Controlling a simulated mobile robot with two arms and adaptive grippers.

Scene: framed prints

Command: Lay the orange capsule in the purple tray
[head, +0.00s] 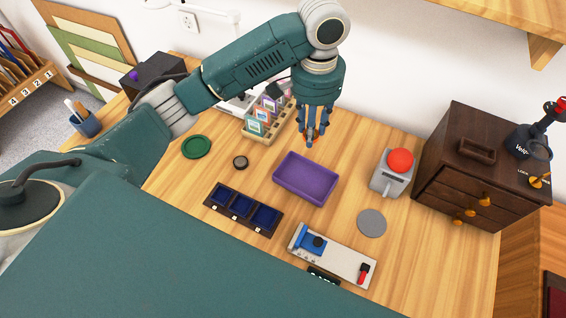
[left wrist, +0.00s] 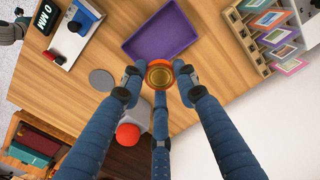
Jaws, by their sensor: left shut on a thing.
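My left gripper (head: 312,128) points down over the table and is shut on the orange capsule. In the left wrist view, the capsule (left wrist: 159,75) shows end-on as a gold disc with an orange rim between the fingers of my left gripper (left wrist: 160,82). In the head view the fingers mostly hide it. The purple tray (head: 306,179) is empty and lies just in front of the gripper, which is above and behind its far edge. The tray also shows in the left wrist view (left wrist: 160,34), beside the capsule in the picture. My right gripper is not in view.
A wooden rack with small prints (head: 283,120) stands behind left of the tray. A grey box with a red button (head: 400,161) and a dark drawer cabinet (head: 461,160) stand right. A three-part dark tray (head: 227,207) and a white board (head: 340,262) lie in front.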

